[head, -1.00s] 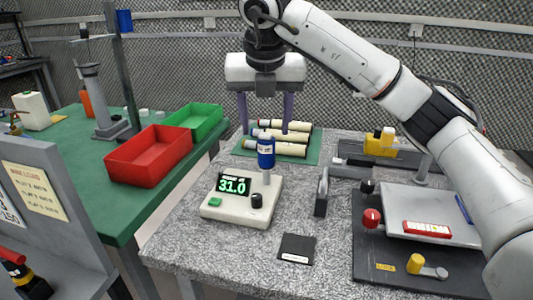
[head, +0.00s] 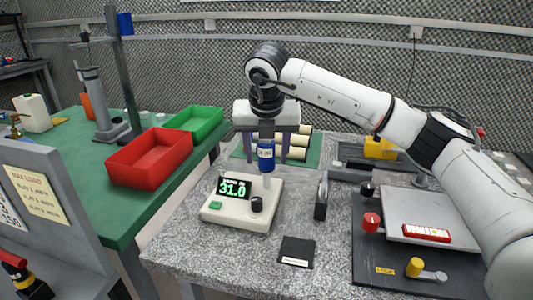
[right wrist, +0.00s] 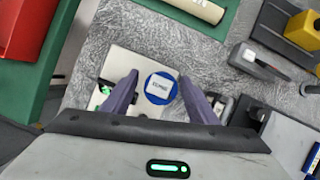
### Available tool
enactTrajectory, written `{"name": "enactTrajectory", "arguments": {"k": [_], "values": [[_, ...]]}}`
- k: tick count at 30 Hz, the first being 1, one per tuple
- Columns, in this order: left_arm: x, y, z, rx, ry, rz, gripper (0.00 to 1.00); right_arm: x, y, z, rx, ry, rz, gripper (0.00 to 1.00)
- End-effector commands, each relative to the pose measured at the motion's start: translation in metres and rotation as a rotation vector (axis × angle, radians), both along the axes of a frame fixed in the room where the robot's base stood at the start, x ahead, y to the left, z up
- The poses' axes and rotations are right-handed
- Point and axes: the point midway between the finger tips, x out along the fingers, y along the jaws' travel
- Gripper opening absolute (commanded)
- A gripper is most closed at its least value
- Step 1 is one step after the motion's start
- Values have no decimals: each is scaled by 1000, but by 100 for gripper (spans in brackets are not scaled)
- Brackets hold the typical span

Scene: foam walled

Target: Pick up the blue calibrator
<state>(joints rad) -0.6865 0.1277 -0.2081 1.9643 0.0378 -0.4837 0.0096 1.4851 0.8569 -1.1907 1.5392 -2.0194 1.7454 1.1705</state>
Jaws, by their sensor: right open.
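The blue calibrator (head: 266,155) is a small upright cylinder with a white label. It stands on the post of a pale meter (head: 240,214) whose green display reads 31.0. My right gripper (head: 266,158) points down, open and empty, with its purple fingers to either side of the calibrator's upper part. In the right wrist view, the calibrator's round blue top with a white label (right wrist: 160,88) lies between the two open fingers (right wrist: 159,78), with a gap on each side. My left gripper is not in view.
Cream rollers (head: 302,141) lie on a green mat behind the gripper. A grey upright stand (head: 321,198) is close right of the meter. A black plate (head: 297,252) lies in front. Red (head: 150,158) and green (head: 198,123) bins stand left. A dark board (head: 385,262) is at right.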

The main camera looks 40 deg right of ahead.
Motion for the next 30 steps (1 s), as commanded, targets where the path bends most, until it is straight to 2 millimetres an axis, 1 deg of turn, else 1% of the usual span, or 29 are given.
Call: {"name": "enactTrajectory", "arguments": {"k": [1, 9, 16, 19, 23, 27, 30], "values": [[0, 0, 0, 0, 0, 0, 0, 0, 0, 0, 0, 0, 0, 54], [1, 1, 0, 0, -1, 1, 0, 0, 0, 0, 0, 0, 0, 9], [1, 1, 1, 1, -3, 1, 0, 0, 0, 2, 0, -1, 0, 9], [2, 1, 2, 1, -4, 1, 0, 1, 0, 10, 0, -4, 0, 9], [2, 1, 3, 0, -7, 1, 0, 1, 1, 33, 1, -6, 0, 9], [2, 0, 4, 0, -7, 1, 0, 1, 1, 63, 2, -5, 1, 9], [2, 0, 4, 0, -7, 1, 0, 1, 1, 80, 2, -4, 1, 9]]}}
